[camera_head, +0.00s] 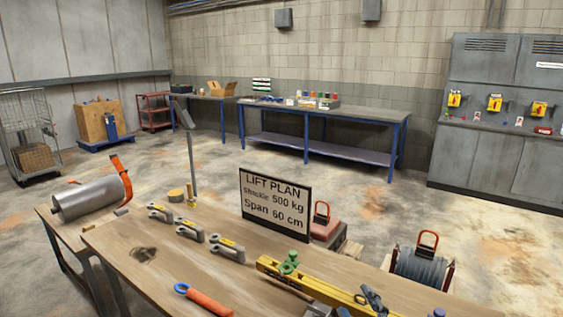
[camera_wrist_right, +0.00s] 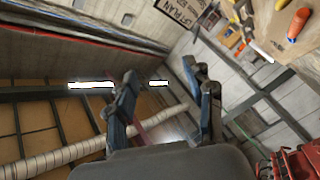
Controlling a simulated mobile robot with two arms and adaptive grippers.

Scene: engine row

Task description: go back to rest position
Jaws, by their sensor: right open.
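My right gripper (camera_wrist_right: 164,82) shows in the right wrist view, with its two dark blue-grey fingers spread apart and nothing between them. It is tilted, and ceiling beams and lights show beyond the fingers. I cannot clearly make it out in the head view. My left gripper is in neither view. The wooden workbench (camera_head: 150,278) fills the lower part of the head view. The lift plan sign (camera_head: 275,205) stands on its far side and also shows at the top of the right wrist view (camera_wrist_right: 185,13).
On the bench are a yellow beam (camera_head: 320,290), a green shackle (camera_head: 289,262), several grey shackles (camera_head: 193,231), an orange-handled tool (camera_head: 208,302) and a metal cylinder (camera_head: 88,198). A red-handled reel (camera_head: 422,267) stands behind. Open floor lies before the blue table (camera_head: 345,113) and grey cabinets (camera_head: 490,165).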

